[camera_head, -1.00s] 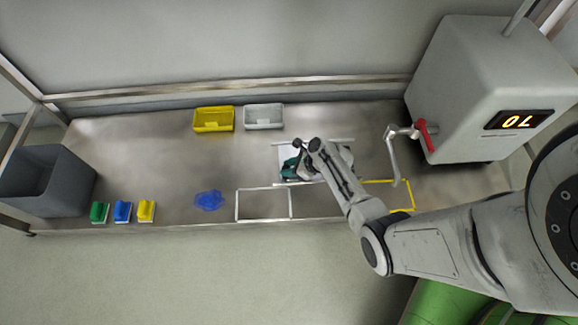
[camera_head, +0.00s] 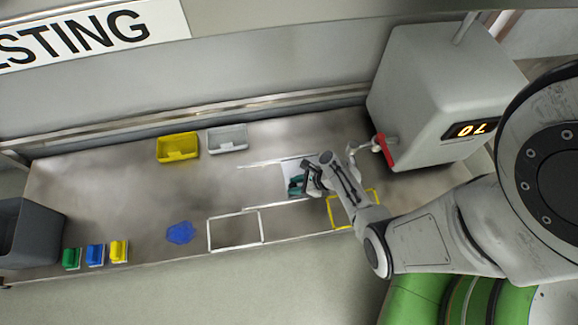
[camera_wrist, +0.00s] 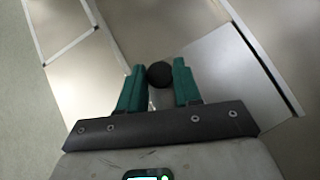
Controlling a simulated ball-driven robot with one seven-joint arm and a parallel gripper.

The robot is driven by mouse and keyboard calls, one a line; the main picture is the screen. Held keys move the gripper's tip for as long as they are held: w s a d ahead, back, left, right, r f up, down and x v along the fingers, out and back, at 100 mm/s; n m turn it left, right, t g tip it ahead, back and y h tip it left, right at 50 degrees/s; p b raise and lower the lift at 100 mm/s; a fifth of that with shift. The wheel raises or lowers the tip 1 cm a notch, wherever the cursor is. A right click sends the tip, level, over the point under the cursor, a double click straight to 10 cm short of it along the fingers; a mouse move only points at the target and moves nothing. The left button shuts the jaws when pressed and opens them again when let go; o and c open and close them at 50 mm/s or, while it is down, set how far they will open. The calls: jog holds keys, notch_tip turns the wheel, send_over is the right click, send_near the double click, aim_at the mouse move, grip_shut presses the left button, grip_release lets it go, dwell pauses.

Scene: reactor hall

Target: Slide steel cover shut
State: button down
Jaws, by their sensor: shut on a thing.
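The steel cover is a flat pale plate (camera_head: 291,169) lying between two thin parallel rails (camera_head: 265,207) on the bench. In the wrist view the plate (camera_wrist: 235,75) lies at the right, and its lower part is hidden behind my gripper. A round black knob (camera_wrist: 160,76) stands near the plate's edge. My gripper (camera_wrist: 160,68) has its green fingers on either side of the knob, shut on it. In the head view my gripper (camera_head: 298,186) and arm hide the right part of the plate and whatever lies under it.
A grey machine (camera_head: 430,95) with a red-handled crank (camera_head: 384,151) stands at the right. A yellow outline (camera_head: 335,215) and a white outline (camera_head: 235,215) mark the bench. A yellow bin (camera_head: 178,148), a grey bin (camera_head: 228,139) and a blue cloth-like patch (camera_head: 180,233) are left.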

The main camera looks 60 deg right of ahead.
jog(key=shift+s+d, duration=0.2)
jog(key=shift+s, duration=0.05)
jog(key=c, duration=1)
grip_release()
jog(key=shift+o, duration=0.9)
jog(key=p+v, duration=0.6)
jog(key=v, duration=0.4)
jog(key=shift+s+r, duration=0.25)
jog(key=shift+s, duration=0.05)
